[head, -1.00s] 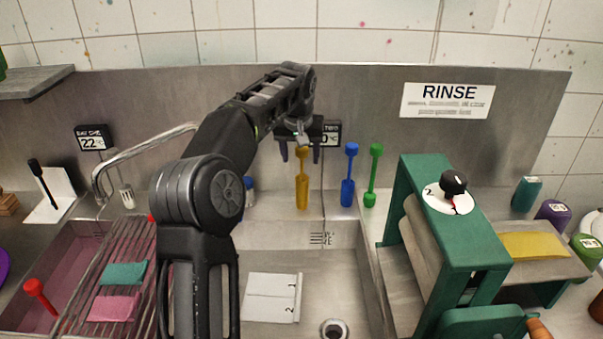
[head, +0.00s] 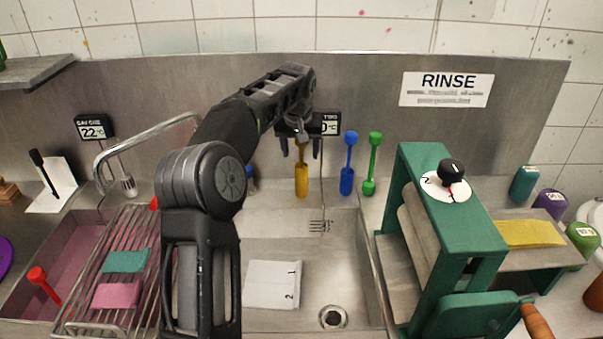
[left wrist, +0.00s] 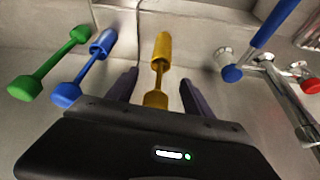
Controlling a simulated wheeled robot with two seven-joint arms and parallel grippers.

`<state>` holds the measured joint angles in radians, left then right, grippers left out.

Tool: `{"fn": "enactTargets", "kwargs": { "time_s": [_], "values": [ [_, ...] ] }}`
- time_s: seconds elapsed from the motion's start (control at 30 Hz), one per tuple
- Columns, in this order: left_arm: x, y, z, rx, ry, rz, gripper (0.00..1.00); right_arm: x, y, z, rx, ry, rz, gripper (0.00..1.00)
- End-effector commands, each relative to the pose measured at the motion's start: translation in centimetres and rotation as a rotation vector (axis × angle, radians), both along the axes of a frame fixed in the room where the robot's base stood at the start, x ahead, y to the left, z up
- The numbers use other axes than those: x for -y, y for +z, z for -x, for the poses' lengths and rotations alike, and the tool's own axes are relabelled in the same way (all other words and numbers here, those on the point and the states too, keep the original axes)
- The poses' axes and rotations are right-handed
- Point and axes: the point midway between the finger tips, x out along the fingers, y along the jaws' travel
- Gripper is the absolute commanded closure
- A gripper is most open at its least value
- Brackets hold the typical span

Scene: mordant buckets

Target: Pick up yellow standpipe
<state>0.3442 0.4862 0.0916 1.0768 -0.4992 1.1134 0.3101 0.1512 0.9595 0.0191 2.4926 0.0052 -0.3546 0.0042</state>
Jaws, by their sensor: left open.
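The yellow standpipe (head: 302,180) stands upright on the ledge behind the sink in the head view. My left gripper (head: 301,152) is open, its two fingers pointing down on either side of the standpipe's top, which it partly hides. In the left wrist view the yellow standpipe (left wrist: 161,60) lies between the two open fingers of my left gripper (left wrist: 155,88). I cannot tell whether either finger touches it. My right gripper is not in view.
A blue standpipe (head: 348,165) and a green standpipe (head: 372,165) stand close to the right. A green mangle (head: 440,210) stands further right. A wire rack (head: 75,300) and a curved tap (head: 130,150) are at left. The sink holds a white board (head: 270,284).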

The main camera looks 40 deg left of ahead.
Motion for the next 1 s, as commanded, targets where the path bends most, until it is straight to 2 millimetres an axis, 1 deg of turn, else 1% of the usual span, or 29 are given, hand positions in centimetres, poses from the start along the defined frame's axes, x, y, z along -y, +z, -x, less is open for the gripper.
{"fn": "enactTargets", "kwargs": {
  "time_s": [0.17,0.2,0.33,0.43,0.97,1.0],
  "values": [
    [-0.5,-2.1,-0.9,-0.005,0.001,0.003,0.40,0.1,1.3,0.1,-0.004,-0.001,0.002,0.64],
    [-0.6,-2.8,-1.1,-0.005,0.001,0.003,0.40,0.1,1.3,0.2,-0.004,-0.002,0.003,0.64],
    [-0.8,-4.0,-1.5,-0.003,0.000,0.002,0.40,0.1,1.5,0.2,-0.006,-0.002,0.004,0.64],
    [-0.9,-4.3,-1.7,0.000,0.000,0.000,0.40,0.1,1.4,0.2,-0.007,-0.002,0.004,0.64],
    [-0.9,-4.2,-1.6,-0.001,0.001,0.001,0.40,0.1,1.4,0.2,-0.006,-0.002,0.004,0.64],
    [-0.9,-4.2,-1.6,-0.001,0.001,0.001,0.44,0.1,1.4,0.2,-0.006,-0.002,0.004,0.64]
  ]
}}
